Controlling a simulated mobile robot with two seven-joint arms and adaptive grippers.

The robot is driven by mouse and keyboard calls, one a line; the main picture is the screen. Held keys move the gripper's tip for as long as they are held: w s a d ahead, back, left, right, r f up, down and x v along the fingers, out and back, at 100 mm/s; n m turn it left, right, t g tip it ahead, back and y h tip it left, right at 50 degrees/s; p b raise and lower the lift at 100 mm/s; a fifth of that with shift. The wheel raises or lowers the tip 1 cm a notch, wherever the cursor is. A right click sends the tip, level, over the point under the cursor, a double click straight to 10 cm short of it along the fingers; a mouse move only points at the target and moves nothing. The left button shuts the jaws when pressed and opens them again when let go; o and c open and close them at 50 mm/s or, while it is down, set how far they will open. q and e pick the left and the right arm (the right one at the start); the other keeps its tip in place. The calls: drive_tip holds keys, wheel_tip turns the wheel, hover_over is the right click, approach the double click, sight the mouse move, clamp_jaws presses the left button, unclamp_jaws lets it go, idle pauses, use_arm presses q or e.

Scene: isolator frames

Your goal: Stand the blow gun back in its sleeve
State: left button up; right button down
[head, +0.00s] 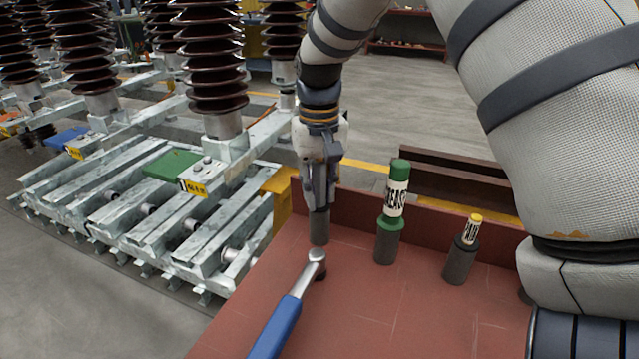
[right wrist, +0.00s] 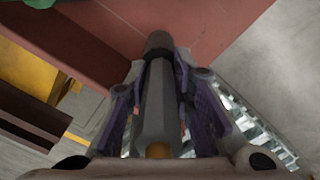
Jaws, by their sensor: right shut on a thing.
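My right gripper (head: 319,205) points straight down at the far left corner of the red-brown tray. In the right wrist view the gripper (right wrist: 160,85) is shut on a long grey body with an orange-yellow end, which I take to be the blow gun (right wrist: 156,105). A dark grey sleeve (head: 319,229) stands directly below the fingertips; it also shows in the right wrist view (right wrist: 158,42) at the blow gun's far end. The two are in line and look touching, but I cannot tell how deep the blow gun sits. My left gripper is not in view.
The red-brown tray (head: 365,315) has raised rims. Nearby are a blue-handled wrench (head: 279,325), a green grease tube (head: 398,190) in a sleeve and a yellow-capped marker (head: 471,230) in another. Steel frames with brown insulators (head: 213,55) stand at left.

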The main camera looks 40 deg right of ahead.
sight(320, 162)
idle(0.3)
drive_tip(key=c, duration=1.3)
unclamp_jaws()
wheel_tip(320, 162, up, 12)
